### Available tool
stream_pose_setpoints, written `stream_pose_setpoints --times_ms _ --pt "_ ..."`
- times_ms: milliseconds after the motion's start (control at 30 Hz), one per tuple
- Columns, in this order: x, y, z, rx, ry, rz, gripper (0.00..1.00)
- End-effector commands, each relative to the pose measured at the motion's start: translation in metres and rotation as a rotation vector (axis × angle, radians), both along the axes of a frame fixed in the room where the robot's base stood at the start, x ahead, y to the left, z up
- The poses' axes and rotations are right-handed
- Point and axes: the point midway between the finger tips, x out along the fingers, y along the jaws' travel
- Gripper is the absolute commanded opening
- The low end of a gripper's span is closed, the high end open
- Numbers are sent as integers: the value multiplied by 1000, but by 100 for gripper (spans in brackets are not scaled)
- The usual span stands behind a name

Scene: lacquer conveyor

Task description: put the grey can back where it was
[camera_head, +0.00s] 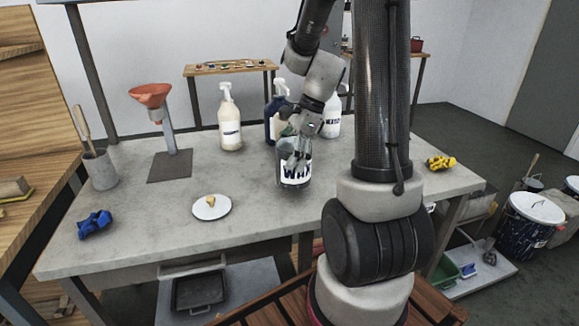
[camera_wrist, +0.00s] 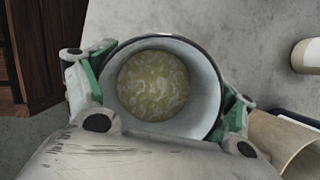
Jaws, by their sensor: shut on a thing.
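The grey can (camera_head: 295,174) has a white label with dark letters and stands upright near the front middle of the table (camera_head: 255,205). I cannot tell whether its base touches the tabletop. My gripper (camera_head: 298,150) reaches down from above and is shut on it. In the wrist view the can (camera_wrist: 206,75) is seen from above, open at the top, with a pale yellowish, cloudy content inside. The green-padded fingers of my gripper (camera_wrist: 163,97) press on either side of it.
A white plate (camera_head: 211,207), blue cloth (camera_head: 94,224), orange funnel on a stand (camera_head: 150,94) and grey pot (camera_head: 100,170) are left. A yellow item (camera_head: 441,163) lies right.

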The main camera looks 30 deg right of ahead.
Motion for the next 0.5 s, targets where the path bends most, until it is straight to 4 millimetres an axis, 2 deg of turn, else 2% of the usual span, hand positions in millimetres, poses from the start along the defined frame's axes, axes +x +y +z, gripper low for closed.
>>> stream_pose_setpoints --times_ms 200,500 --pt "0 0 -29 1 2 0 15" --pt "0 0 -31 0 1 0 15"
